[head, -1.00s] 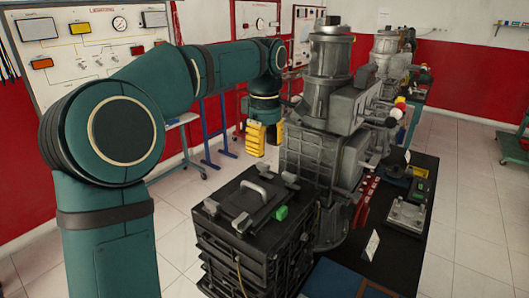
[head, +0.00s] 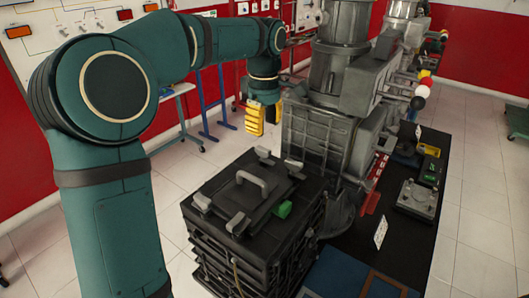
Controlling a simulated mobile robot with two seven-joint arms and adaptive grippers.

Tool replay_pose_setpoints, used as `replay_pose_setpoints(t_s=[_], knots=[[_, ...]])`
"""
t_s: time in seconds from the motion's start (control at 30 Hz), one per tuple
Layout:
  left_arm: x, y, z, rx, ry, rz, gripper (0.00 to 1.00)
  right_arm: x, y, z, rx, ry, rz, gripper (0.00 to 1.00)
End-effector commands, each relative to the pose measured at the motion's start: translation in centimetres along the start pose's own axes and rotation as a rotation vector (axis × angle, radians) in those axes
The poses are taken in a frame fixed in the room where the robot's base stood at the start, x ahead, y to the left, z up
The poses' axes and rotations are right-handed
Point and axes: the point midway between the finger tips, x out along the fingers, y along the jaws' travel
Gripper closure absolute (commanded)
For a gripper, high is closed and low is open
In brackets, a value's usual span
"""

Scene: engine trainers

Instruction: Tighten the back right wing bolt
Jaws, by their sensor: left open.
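A black ribbed box (head: 215,245) stands low in front of me, with a black lid plate (head: 232,190) and a grey handle (head: 252,180) on top. Small grey pieces sit around the lid: one at the back right (head: 297,168), one at the back (head: 264,153), and others along the front left. They look like wing bolts or clamps, but are too small to tell for sure. A green piece (head: 282,210) lies at the lid's right edge. My left gripper (head: 263,121), with yellow fingers, is open, pointing down beyond the box, apart from it. My right gripper is not in view.
A large grey engine trainer (head: 340,95) stands close to the right of my left gripper. A dark bench (head: 405,262) at right holds tools, a grey plate (head: 417,200) and a white card (head: 381,232). The tiled floor at left is clear.

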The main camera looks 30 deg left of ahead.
Motion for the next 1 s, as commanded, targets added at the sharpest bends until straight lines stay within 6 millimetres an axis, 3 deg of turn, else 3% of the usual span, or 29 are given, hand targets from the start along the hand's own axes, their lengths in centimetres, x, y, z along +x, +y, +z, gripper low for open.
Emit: replay_pose_setpoints(t_s=[0.2, 0.4, 0.87, 0.9, 1.0], knots=[[4.5, -0.1, 0.0, 0.001, 0.000, -0.004, 0.54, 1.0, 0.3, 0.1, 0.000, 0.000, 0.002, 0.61], [7.1, 0.0, 0.0, 0.000, -0.001, -0.002, 0.54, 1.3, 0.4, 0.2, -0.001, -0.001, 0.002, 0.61], [8.2, 0.0, 0.0, 0.000, 0.000, 0.000, 0.54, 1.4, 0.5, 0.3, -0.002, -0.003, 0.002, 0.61], [8.2, 0.0, 0.0, 0.000, 0.000, 0.000, 0.58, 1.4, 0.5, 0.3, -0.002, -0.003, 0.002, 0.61], [8.2, 0.0, 0.0, 0.000, 0.000, 0.000, 0.93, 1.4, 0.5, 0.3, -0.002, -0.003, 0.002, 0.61]])
